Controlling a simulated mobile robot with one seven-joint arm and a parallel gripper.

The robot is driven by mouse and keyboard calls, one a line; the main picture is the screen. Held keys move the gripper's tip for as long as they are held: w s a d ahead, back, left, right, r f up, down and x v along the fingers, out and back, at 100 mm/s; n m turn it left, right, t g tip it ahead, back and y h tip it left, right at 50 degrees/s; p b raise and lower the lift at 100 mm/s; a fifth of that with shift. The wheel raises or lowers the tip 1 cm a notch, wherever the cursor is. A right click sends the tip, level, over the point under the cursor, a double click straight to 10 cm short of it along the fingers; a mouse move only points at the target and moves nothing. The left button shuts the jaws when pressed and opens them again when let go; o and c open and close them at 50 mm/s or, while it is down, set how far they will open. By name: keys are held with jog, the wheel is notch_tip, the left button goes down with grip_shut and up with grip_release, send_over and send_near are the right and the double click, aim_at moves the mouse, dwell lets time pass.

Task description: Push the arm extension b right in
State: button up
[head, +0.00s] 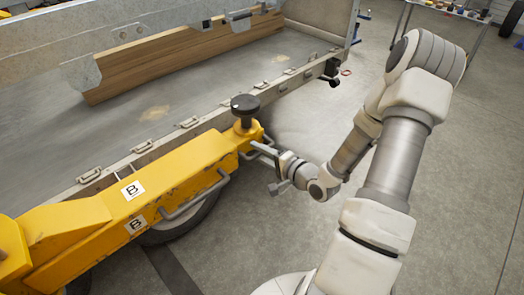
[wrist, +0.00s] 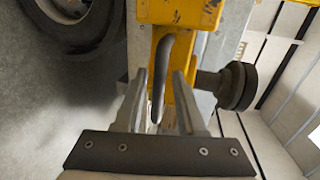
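The arm extension b is a yellow beam (head: 165,185) with two white "B" labels, running along the near side of the trailer frame. A black knob (head: 245,105) stands on top near its right end. A grey bar handle (head: 195,197) is on its near side. My gripper (head: 266,168) is beside the beam's right end, fingers apart. In the wrist view the yellow beam (wrist: 180,12) is ahead, and a grey bent bar (wrist: 162,65) shows between the fingertips of my open gripper (wrist: 160,78). I cannot tell whether a finger touches it. The knob (wrist: 238,86) is at the right.
The grey trailer bed (head: 150,115) with a wooden board (head: 180,55) lies behind the beam. A wheel (head: 182,222) is under the beam, and shows in the wrist view (wrist: 68,15). A table (head: 455,12) stands at the back right. The floor at right is clear.

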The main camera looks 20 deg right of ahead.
jog(key=shift+o, duration=0.3)
jog(key=shift+d, duration=0.15)
jog(key=shift+s+d, duration=0.2)
jog(key=shift+s, duration=0.1)
jog(key=p+v, duration=0.3)
jog(key=v, duration=1.3)
jog(key=shift+s+r, duration=0.15)
jog(key=shift+s, duration=0.25)
jog(key=shift+a, duration=0.1)
